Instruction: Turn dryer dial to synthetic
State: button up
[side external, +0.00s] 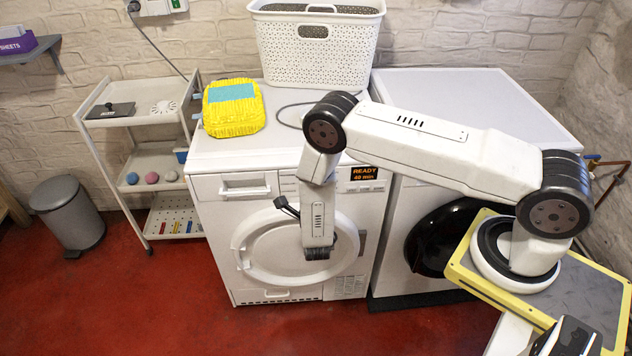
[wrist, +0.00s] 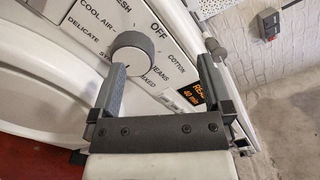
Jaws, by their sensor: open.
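The dryer (side external: 215,212) is the left white machine in the side view, with its round door shut. Its lit display (side external: 363,174) reads READY and a time of about 40 min; it also shows in the wrist view (wrist: 193,95). The round grey dial (wrist: 132,53) shows in the wrist view among labels such as OFF, COTTON, JEANS, MIXED, DELICATE and COOL AIR. The label starting SYN is partly covered. My gripper (wrist: 163,60) is open and empty, with its left finger close to the dial's lower edge. My arm hides the dial in the side view.
A white basket (side external: 315,45) and a yellow folded cloth item (side external: 233,107) sit on top of the dryer. A second white machine (side external: 480,105) with a dark door stands to the right. A white shelf cart (side external: 150,150) and a grey bin (side external: 68,210) stand left.

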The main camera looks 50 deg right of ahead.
jog(key=f+n, duration=0.1)
jog(key=n, duration=0.7)
jog(key=s+a+f+n, duration=0.1)
jog(key=f+n, duration=0.1)
jog(key=n, duration=0.6)
jog(key=f+n, duration=0.2)
jog(key=n, duration=0.6)
jog(key=shift+s+a, duration=0.15)
jog(key=shift+s, duration=0.1)
jog(key=shift+x, duration=3.9)
jog(key=shift+f, duration=0.1)
jog(key=c, duration=1)
